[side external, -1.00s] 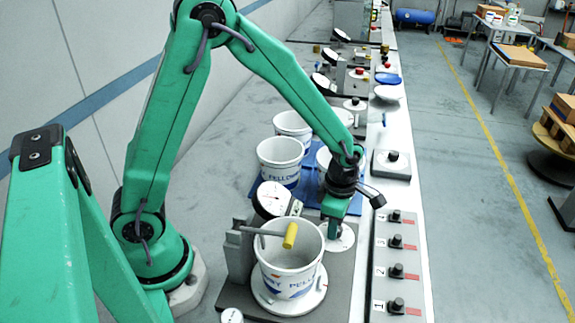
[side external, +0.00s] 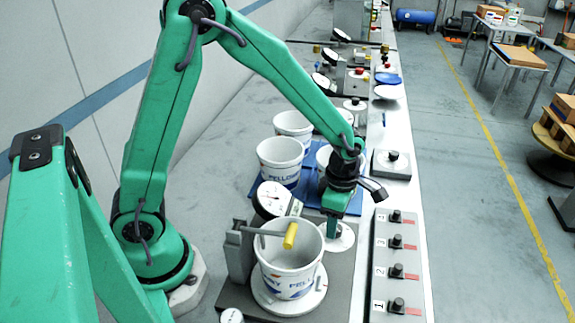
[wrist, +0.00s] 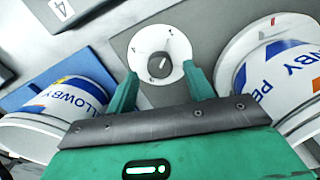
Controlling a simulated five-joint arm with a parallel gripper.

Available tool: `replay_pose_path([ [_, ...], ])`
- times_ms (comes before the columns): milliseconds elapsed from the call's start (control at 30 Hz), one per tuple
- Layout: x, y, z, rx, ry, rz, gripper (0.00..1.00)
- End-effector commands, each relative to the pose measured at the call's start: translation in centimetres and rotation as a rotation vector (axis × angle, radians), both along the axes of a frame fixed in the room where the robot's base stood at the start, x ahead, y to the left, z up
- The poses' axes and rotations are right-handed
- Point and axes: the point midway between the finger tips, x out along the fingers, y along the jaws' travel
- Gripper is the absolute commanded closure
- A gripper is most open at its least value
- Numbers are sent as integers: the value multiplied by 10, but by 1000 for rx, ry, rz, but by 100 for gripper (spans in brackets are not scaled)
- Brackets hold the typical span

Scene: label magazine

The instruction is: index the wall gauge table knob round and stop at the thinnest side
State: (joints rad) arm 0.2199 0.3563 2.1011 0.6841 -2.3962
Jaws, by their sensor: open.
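The wall gauge table knob (wrist: 161,66) is a dark knob on a round white dial with small marks. In the wrist view it sits between the fingertips of my gripper (wrist: 161,82), which is open; I cannot tell whether either finger touches it. In the side view my gripper (side external: 333,222) is down over the white dial (side external: 341,238) and hides the knob. A white printed tub (side external: 288,262) stands upright on a round white turntable (side external: 275,305). A gauge arm with a yellow tip (side external: 290,236) reaches over its rim. The gauge's round dial (side external: 273,199) stands behind; its reading is too small to tell.
More white tubs (side external: 280,160) stand on a blue mat (side external: 312,192) behind my gripper. A grey panel with several numbered black knobs (side external: 396,265) lies at the right. A box with a black knob (side external: 391,163) stands farther back.

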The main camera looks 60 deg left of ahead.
Motion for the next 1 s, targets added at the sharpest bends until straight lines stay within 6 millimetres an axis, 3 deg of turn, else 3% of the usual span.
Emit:
replay_pose_path([
  [300, 1, 0, 42, -1, -4, 1, 48],
  [500, 1, 0, 58, -1, -3, 1, 48],
  [1000, 0, 1, 63, -1, -3, -8, 48],
])
